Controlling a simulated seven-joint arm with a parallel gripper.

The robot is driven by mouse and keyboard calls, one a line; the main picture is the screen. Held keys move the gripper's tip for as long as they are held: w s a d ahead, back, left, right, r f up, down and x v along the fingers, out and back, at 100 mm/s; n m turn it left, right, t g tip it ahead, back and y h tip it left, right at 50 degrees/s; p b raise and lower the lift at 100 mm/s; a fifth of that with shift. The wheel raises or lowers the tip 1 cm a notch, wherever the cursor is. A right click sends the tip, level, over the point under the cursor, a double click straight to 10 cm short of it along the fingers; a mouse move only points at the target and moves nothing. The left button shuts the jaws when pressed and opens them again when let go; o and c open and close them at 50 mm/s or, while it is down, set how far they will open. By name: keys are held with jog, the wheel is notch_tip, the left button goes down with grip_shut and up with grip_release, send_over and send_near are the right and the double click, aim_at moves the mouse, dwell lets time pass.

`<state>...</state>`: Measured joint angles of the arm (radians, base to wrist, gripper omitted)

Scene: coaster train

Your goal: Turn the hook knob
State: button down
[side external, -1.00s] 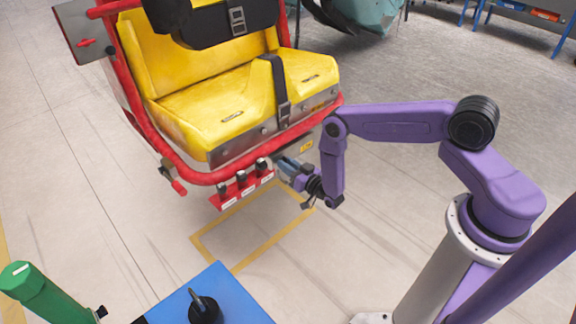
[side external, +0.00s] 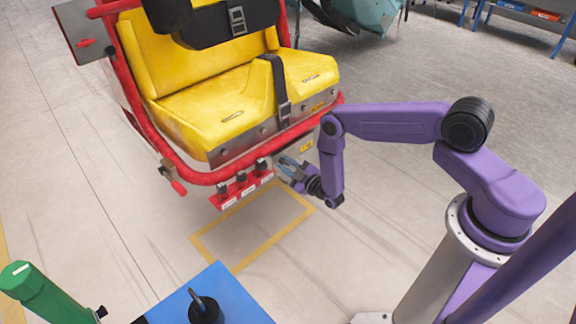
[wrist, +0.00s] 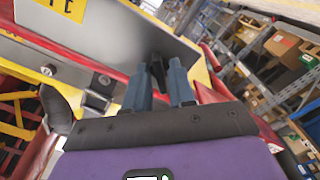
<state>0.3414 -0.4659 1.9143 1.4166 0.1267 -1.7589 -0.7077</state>
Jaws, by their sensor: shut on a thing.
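A red panel (side external: 229,200) with black knobs and white labels hangs under the front of the yellow seat (side external: 215,108). The labels are too small to read. In the side view, my gripper (side external: 283,163) is at the panel's right end, just right of the rightmost clearly visible knob (side external: 261,164). In the wrist view, the blue-grey fingers of my gripper (wrist: 159,84) stand on either side of a black knob-like piece (wrist: 157,68) and are shut on it. I cannot tell which label belongs to it.
The seat's red tube frame (side external: 208,179) runs close above my gripper. A blue table (side external: 240,296) with a black joystick and a green cylinder (side external: 42,291) stand in front. Floor inside the yellow outline (side external: 262,220) is clear. Shelves (wrist: 270,70) fill the wrist view's right.

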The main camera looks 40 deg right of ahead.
jog(key=shift+n, duration=1.1)
jog(key=c, duration=1.2)
grip_release()
jog(key=shift+s, duration=8.7)
